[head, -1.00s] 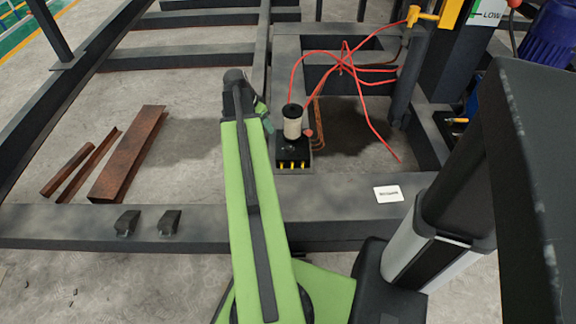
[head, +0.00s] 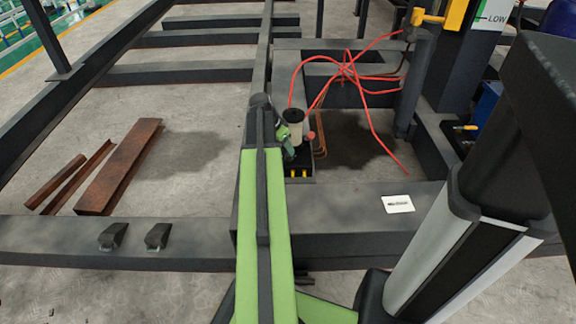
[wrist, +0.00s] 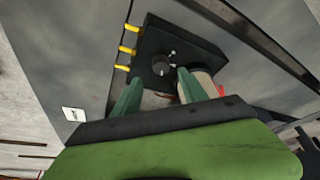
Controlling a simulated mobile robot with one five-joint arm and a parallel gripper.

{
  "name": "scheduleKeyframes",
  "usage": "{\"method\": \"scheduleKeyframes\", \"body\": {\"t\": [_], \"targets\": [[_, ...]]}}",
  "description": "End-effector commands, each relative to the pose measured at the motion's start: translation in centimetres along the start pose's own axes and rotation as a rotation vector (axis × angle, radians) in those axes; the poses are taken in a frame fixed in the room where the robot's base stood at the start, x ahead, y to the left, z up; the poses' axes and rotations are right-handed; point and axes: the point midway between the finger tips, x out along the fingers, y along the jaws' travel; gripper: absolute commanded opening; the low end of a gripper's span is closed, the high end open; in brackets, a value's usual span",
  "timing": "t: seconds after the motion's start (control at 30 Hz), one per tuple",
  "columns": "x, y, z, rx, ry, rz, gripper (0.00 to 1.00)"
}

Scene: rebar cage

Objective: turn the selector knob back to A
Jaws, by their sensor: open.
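The selector knob (wrist: 161,65) is a dark round knob on the face of a black box (wrist: 190,42) with yellow plugs along one side. Small pale marks lie beside the knob, too small to read. The box (head: 300,172) also shows in the head view, where my arm and gripper hide the knob. My gripper (wrist: 158,76) is open, with its green fingers on either side of the knob's near side; I cannot tell if they touch it. In the head view my gripper (head: 287,143) is at the box, beside a cream cylinder with a black top (head: 296,124).
Red cables (head: 347,75) loop behind the box. A dark steel beam (head: 340,205) runs across the front and bears a white label (head: 398,203). Rusty steel pieces (head: 120,165) lie on the floor at left. The cream cylinder (wrist: 203,84) stands close by the right finger.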

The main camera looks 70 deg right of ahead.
Motion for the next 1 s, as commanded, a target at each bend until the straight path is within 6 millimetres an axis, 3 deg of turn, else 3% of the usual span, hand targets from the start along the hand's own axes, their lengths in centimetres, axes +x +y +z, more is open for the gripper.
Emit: {"method": "scheduleKeyframes", "body": {"t": [0.03, 0.2, 0.57, 0.93, 1.0], "targets": [[2.2, -0.1, 0.4, 0.002, 0.0, 0.0, 0.51], [5.1, -0.1, 0.2, 0.0, 0.0, 0.0, 0.51], [5.5, 0.0, -0.1, 0.0, 0.001, 0.0, 0.5], [5.5, 0.1, -0.1, 0.001, 0.0, 0.003, 0.01], [5.5, 0.2, -0.1, 0.001, 0.0, 0.004, 0.0]]}}
